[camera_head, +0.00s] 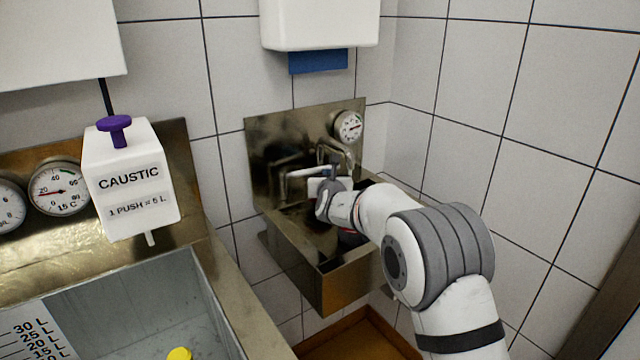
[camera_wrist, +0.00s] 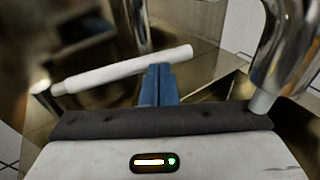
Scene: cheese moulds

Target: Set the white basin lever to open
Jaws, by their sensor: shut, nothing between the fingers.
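The white basin lever (camera_wrist: 128,70) is a slim white bar that runs slantwise across the wrist view, from lower left to upper right. In the head view the lever (camera_head: 306,172) shows as a short pale bar in front of the steel backsplash. My gripper (camera_wrist: 158,72) is shut and empty. Its blue fingertips are right by the lever, below its right half in the wrist view; I cannot tell whether they touch it. In the head view my gripper (camera_head: 325,184) is at the basin tap, and its fingers are partly hidden.
A curved metal spout (camera_wrist: 285,50) is close to my gripper's right. A round gauge (camera_head: 348,126) is on the backsplash. A caustic dispenser (camera_head: 132,185) and a larger vat are at the left.

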